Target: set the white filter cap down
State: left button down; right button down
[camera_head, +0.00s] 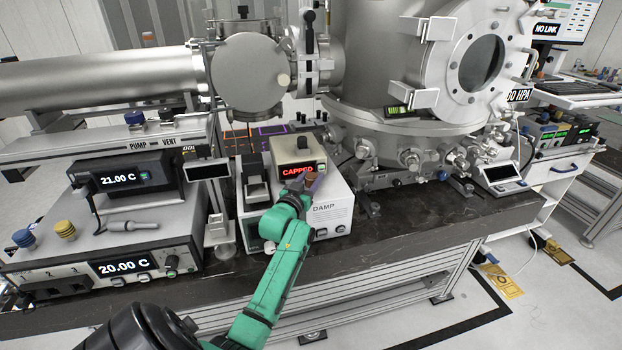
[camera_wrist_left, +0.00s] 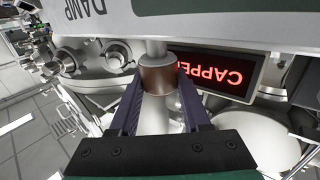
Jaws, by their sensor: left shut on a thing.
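My left gripper (camera_head: 303,184) is in front of the small instrument with the red "CAPPED" display (camera_head: 298,171). Its dark fingers (camera_wrist_left: 160,78) are shut on a small brown cylinder (camera_wrist_left: 157,74) in the left wrist view. The brown cylinder also shows at the fingertips in the head view (camera_head: 314,180). A grey stem (camera_wrist_left: 156,47) lines up with it in the wrist view; I cannot tell if they touch. I cannot make out a clearly white filter cap. My right gripper is not in view.
The white box marked "DAMP" (camera_head: 332,212) stands under the display instrument on the dark bench (camera_head: 400,222). A steel chamber (camera_head: 375,85) stands behind. A temperature unit (camera_head: 130,250) with several knobs is at left. Bare bench top lies right of the box.

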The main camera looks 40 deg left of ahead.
pick_arm(q)
jog(key=shift+f, duration=0.4)
jog(key=shift+c, duration=1.8)
grip_release()
jog(key=shift+r, duration=0.1)
jog(key=shift+r, duration=0.1)
